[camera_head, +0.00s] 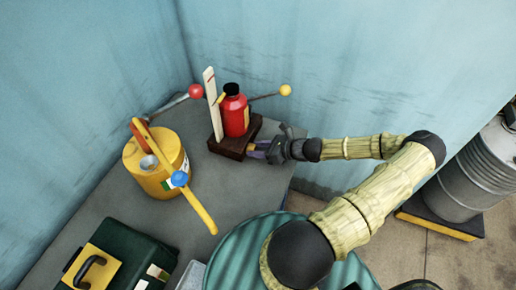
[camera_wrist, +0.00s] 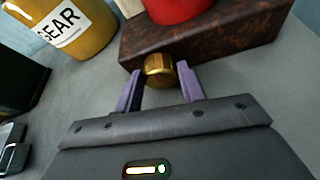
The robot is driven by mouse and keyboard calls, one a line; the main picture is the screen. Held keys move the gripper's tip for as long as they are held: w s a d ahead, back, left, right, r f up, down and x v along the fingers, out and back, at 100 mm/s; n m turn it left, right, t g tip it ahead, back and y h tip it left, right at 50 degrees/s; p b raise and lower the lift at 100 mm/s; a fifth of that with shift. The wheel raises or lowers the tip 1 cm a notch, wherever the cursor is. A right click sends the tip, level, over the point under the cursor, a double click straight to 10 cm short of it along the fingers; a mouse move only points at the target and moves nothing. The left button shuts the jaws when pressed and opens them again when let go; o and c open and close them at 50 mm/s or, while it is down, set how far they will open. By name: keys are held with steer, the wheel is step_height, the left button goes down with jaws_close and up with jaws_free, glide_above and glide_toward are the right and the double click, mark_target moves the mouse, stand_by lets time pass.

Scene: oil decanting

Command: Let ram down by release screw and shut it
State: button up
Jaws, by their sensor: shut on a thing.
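A red bottle-shaped jack (camera_head: 236,117) with a black top stands upright on a dark brown block base (camera_head: 229,146) on the grey bench. In the wrist view, a brass release screw knob (camera_wrist: 161,69) sticks out of the front of the base (camera_wrist: 215,38). My gripper (camera_wrist: 160,74) has its two purple fingers on either side of the knob, shut on it. In the head view, my gripper (camera_head: 259,150) is low at the right end of the base, and the knob is hidden. How far the screw is turned, I cannot tell.
Levers with a red ball (camera_head: 195,91) and a yellow ball (camera_head: 285,90) reach out on both sides. A yellow oil can (camera_head: 147,180) stands left; a green toolbox (camera_head: 131,248) is at the front left.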

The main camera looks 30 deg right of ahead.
steer(key=o, duration=0.7)
steer(key=shift+d, duration=0.1)
steer(key=b+v, duration=0.2)
steer(key=v, duration=1.5)
steer(key=shift+r, duration=0.15)
steer(key=shift+s, duration=0.1)
